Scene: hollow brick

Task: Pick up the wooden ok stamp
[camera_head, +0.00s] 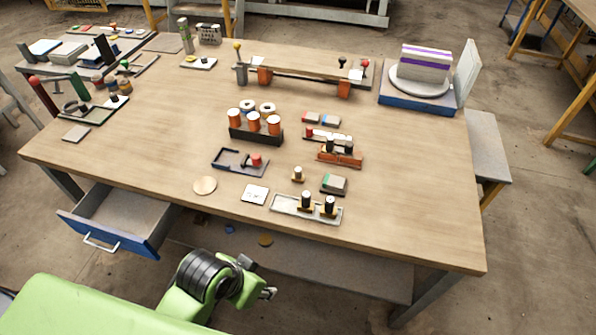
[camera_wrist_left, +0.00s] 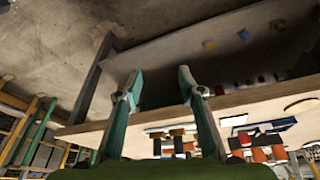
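A small wooden stamp-like piece (camera_head: 298,174) stands alone near the front middle of the table. Two black-handled stamps with golden bases, one left (camera_head: 306,201) and one right (camera_head: 330,207), stand in a pale tray (camera_head: 285,205) just in front of it. No "ok" lettering is readable on any of them. My left gripper (camera_head: 268,293) is low, in front of the table's front edge and apart from all of these. In the left wrist view its two fingers (camera_wrist_left: 158,86) are spread with nothing between them. My right gripper is not in view.
A white card (camera_head: 255,195), a round wooden disc (camera_head: 205,185) and a green-and-grey block (camera_head: 334,184) lie near the stamps. A blue drawer (camera_head: 115,222) stands open at the front left. A low shelf (camera_head: 330,268) is under the table. The table's right front is clear.

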